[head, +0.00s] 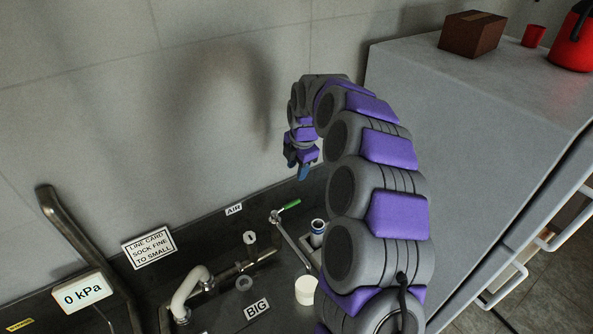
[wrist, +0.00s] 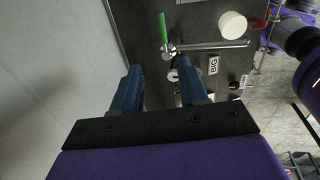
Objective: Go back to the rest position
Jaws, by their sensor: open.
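My gripper (head: 300,165) hangs at the end of my purple and grey arm, above the back of the dark panel, in the head view. In the wrist view its two blue fingers (wrist: 160,88) are apart with nothing held between them. Below the fingers lies a valve with a green-tipped handle (head: 289,206); the green handle also shows in the wrist view (wrist: 163,28). The gripper is clear of it. My arm hides part of the panel's right side.
The dark panel carries a "BIG" label (head: 257,308), a white round cap (head: 307,290), a white bent pipe (head: 188,292) and a "0 kPa" display (head: 83,292). A wall stands behind. A grey cabinet (head: 470,130) at right bears a brown box (head: 472,34) and red containers (head: 575,40).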

